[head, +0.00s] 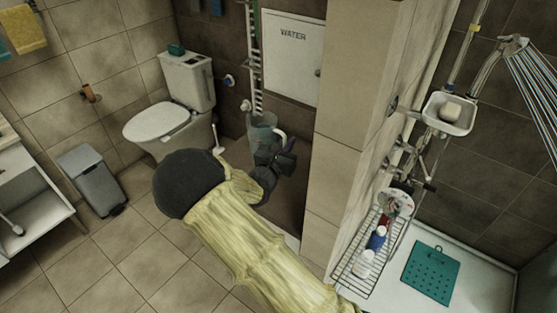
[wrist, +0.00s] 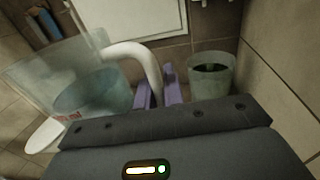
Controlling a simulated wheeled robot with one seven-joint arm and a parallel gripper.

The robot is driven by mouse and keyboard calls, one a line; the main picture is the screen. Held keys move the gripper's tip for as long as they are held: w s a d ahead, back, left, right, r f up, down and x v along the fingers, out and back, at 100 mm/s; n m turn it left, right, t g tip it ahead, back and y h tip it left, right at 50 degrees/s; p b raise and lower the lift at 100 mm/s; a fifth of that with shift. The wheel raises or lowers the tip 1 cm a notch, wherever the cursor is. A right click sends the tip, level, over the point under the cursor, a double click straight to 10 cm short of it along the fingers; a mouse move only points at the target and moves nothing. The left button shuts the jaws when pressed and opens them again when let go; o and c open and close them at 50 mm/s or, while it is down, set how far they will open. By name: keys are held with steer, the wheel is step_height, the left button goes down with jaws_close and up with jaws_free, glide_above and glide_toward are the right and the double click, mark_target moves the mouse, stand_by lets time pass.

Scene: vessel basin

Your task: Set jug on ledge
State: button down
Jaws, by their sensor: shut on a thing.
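The jug (head: 262,132) is clear and bluish with a white handle, and hangs in front of the wall below the WATER panel. In the wrist view the jug (wrist: 85,85) fills the left side, somewhat tilted in the picture, with a bluish lower part that may be liquid. My gripper (head: 284,152) is at the handle side of the jug. In the wrist view its purple fingers (wrist: 160,88) are shut on the white handle (wrist: 135,55). I cannot pick out the ledge with certainty in either view.
A grey-green bucket (wrist: 211,75) with dark contents stands right of the fingers. The toilet (head: 168,125) is left of the jug, and a tiled pillar (head: 352,90) is right. A wire rack (head: 365,245) holds bottles. A pedal bin (head: 88,175) stands left; floor between is clear.

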steer(key=shift+a+r, duration=0.2)
steer(key=shift+a, duration=0.05)
steer(key=shift+s, duration=0.15)
step_height(320, 180, down, 6)
steer(key=shift+d+r+p, duration=0.1)
steer(key=shift+d+p, duration=0.05)
steer(key=shift+p, duration=0.2)
steer(key=shift+f+p, duration=0.3)
steer(key=shift+f, duration=1.8)
steer(key=shift+f, duration=0.15)
